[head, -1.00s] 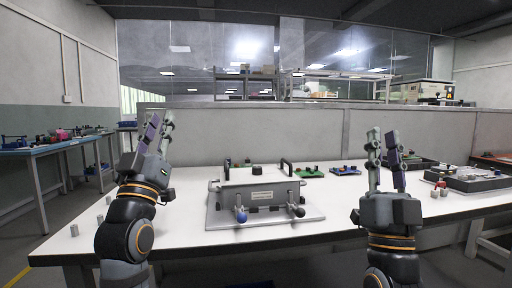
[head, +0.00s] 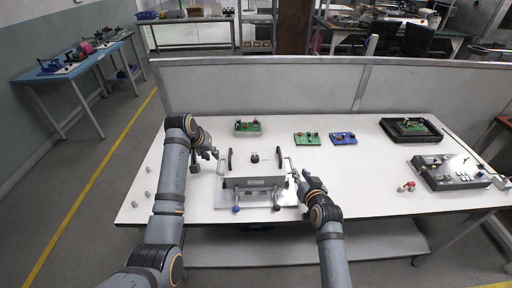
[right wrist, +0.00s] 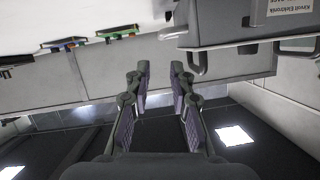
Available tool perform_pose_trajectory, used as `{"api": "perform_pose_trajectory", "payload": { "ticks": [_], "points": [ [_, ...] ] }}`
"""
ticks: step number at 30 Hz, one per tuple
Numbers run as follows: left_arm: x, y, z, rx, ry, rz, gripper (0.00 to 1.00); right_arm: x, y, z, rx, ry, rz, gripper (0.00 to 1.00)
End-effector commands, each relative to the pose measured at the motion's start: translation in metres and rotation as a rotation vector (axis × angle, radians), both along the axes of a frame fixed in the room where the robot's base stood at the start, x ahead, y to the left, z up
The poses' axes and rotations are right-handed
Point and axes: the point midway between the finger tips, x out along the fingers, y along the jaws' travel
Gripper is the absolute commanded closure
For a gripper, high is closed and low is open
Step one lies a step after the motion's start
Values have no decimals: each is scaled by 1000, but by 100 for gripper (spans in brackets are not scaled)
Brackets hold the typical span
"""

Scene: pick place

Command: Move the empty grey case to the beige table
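The grey case (head: 254,183) stands upright on a flat grey plate on the white table in the head view. It has dark handles at its left and right, a black knob on top, and a label on its front. Its contents cannot be made out. My left gripper (head: 209,167) is just left of the case, its fingers apart and empty. My right gripper (head: 299,181) is close to the case's right side. In the right wrist view my right gripper (right wrist: 159,80) is open with nothing between its fingers, and part of the case (right wrist: 225,30) shows upper right.
Green boards (head: 247,127) and a blue board (head: 343,138) lie behind the case. A black tray (head: 411,129) and a grey panel box (head: 450,172) are at right. Small grey cylinders (head: 147,195) stand at left. A blue table (head: 75,65) stands far left. A low partition runs behind.

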Motion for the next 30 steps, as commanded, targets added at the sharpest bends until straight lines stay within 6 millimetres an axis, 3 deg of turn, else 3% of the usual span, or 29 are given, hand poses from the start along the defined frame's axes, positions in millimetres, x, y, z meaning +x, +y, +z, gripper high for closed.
{"api": "perform_pose_trajectory", "payload": {
  "ticks": [4, 14, 17, 30],
  "points": [
    [-9, 1, 0, 3, 55, -4, 78, -7, 2, -5, 0, 41, 7, 78],
    [-8, 0, -4, 3, 55, -4, 78, -4, 2, -8, 0, 40, 6, 78],
    [-5, -1, -13, 3, 57, -4, 78, 4, 3, -11, 0, 40, 6, 78],
    [25, -14, -81, 3, 55, -3, 78, 75, 10, -39, 0, 39, 6, 78]
  ]
}}
